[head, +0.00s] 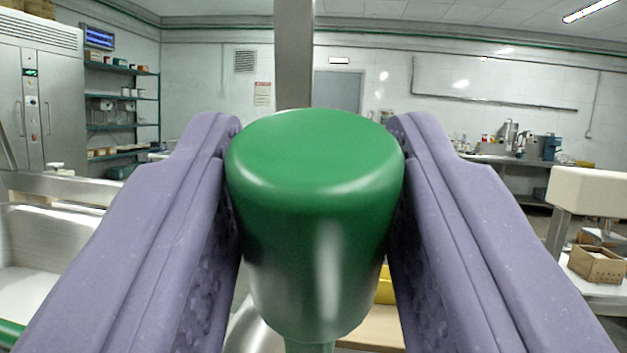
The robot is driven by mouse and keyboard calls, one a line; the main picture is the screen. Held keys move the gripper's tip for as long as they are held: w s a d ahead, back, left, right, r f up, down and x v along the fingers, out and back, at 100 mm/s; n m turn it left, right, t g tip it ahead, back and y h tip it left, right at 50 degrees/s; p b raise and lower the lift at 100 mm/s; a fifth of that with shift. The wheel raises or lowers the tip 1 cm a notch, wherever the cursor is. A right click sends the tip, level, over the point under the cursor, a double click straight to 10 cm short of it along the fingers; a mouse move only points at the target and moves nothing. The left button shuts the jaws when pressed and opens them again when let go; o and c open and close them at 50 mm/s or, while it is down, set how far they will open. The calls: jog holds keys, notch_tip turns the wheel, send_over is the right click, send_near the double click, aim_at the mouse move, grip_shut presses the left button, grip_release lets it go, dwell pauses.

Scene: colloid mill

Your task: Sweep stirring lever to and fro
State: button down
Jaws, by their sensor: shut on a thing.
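A green tapered knob (315,230), which looks like the grip of the stirring lever, fills the middle of the head view. Its flat round top is toward me and a thin stem shows below it. My gripper (315,190) is shut on the knob, one purple finger pressed against each side. The rest of the lever and what it joins to are hidden below the knob and fingers.
A pale metal trough or basin (45,245) stands at the left. A cream machine head (597,192) and a brown box (597,264) are at the right. Shelves (122,98) and a tall steel cabinet (40,100) stand at the back left. A vertical steel post (294,55) rises behind the knob.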

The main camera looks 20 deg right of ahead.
jog(key=shift+f, duration=0.2)
jog(key=c, duration=0.7)
grip_release()
jog(key=shift+s+r, duration=0.1)
jog(key=shift+c, duration=0.2)
jog(key=shift+s, duration=0.1)
jog(key=p+v, duration=0.1)
jog(key=v, duration=0.6)
jog(key=shift+s+f+p, duration=0.2)
jog(key=shift+s+p, duration=0.05)
jog(key=shift+p, duration=0.15)
jog(key=shift+a, duration=0.1)
